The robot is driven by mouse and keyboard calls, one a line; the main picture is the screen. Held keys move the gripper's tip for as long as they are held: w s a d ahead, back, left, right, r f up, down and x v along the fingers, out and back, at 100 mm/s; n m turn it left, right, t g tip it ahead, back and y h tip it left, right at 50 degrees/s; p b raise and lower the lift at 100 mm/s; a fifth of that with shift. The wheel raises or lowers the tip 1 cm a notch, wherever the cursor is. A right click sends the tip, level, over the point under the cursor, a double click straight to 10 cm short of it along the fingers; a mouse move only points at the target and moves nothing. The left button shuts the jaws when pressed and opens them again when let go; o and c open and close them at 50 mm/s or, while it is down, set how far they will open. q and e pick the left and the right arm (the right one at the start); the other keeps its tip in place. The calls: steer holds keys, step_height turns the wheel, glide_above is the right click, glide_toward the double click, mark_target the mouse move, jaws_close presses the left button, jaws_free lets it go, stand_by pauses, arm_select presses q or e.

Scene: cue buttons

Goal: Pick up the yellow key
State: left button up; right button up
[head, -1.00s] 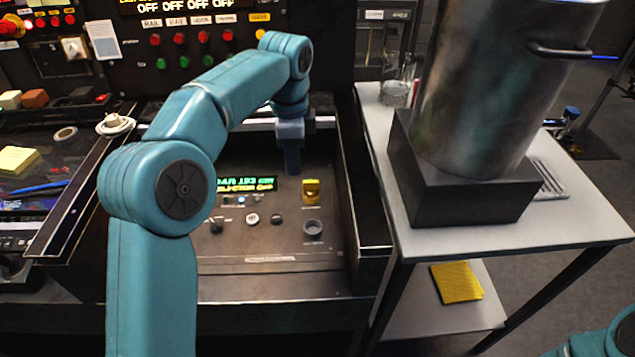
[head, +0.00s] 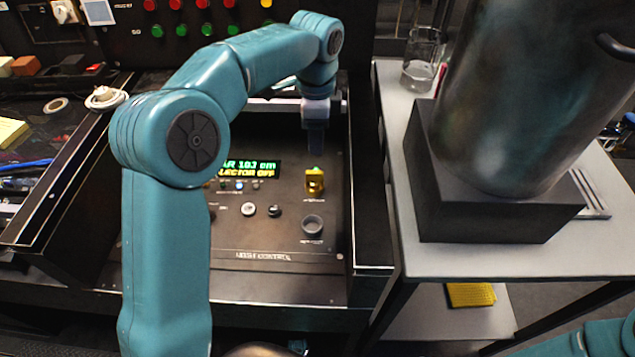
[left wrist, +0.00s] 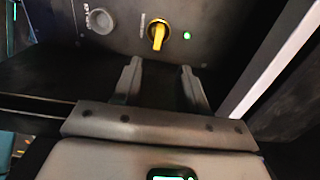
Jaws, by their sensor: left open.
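The yellow key (head: 315,182) stands upright on the dark control panel (head: 285,257), near its right side. In the left wrist view the yellow key (left wrist: 158,36) sits in a dark round mount beyond the fingertips. My left gripper (head: 316,146) hangs above and behind the key in the head view. In the left wrist view its two fingers (left wrist: 160,72) are apart with nothing between them. The key lies roughly in line with the gap, and not touched. My right gripper is out of view.
A grey ring-shaped socket (head: 312,224) sits in front of the key. A lit green display (head: 252,168) and small knobs (head: 249,209) are to the left. A big metal pot (head: 535,110) on a black block (head: 480,217) stands on the side table to the right.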

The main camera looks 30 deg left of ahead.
arm_select(q)
steer(key=b, duration=0.1)
glide_above(315, 172)
step_height(315, 172, down, 6)
steer(key=shift+r, duration=0.25)
steer(key=shift+w+f, duration=0.1)
steer(key=shift+f, duration=0.5)
step_height(315, 172, down, 5)
steer(key=shift+a+b, duration=0.1)
steer(key=shift+b, duration=0.75)
steer(key=shift+s+r, duration=0.1)
steer(key=shift+s, duration=0.1)
jaws_close()
